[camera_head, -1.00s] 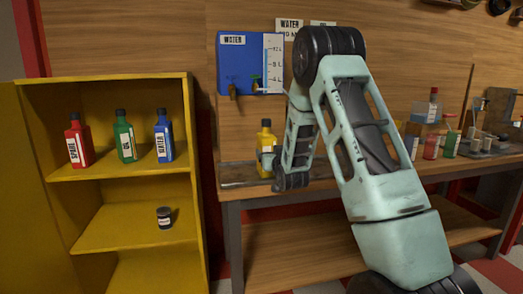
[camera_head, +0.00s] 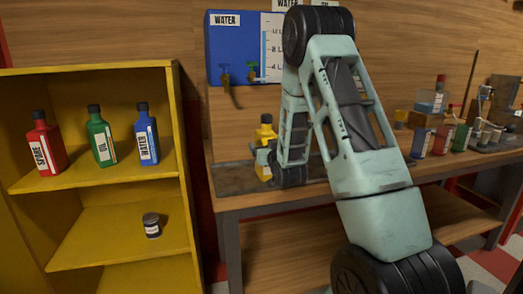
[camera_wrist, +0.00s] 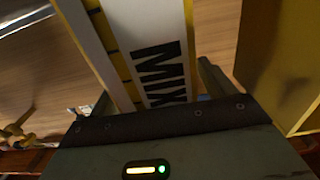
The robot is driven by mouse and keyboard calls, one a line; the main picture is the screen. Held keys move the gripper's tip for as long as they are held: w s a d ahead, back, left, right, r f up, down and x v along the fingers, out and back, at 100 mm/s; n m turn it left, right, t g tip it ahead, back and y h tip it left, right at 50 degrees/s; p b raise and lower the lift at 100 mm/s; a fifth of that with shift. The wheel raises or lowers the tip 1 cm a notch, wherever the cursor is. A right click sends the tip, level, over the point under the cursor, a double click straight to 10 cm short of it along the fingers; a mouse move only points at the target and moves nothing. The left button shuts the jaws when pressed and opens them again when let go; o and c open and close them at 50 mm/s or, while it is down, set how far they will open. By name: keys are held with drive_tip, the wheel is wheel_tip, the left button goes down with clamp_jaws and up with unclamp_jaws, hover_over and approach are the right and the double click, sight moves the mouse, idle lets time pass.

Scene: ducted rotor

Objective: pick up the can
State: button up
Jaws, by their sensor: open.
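A yellow bottle-like can (camera_head: 266,133) with a dark cap stands upright on the workbench, left of my arm. In the wrist view a yellow can with a white label reading MIX (camera_wrist: 160,60) fills the upper middle, very close to my gripper (camera_wrist: 155,90). My gripper (camera_head: 258,155) is at the yellow can in the head view, partly covering its lower part. The jaws are open, with the can's label showing between the fingers. Contact cannot be told. A small dark can or jar (camera_head: 152,225) with a pale label sits on the yellow cabinet's lower shelf, well away from my gripper.
The yellow cabinet (camera_head: 178,130) stands at left, holding red (camera_head: 45,145), green (camera_head: 101,138) and blue (camera_head: 147,137) bottles. A blue water tank (camera_head: 233,50) with taps hangs above the workbench (camera_head: 290,202). Several containers stand at the bench's right.

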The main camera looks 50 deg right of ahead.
drive_tip(key=shift+w+d, duration=0.15)
drive_tip(key=shift+c, duration=0.3)
drive_tip(key=c, duration=1.1)
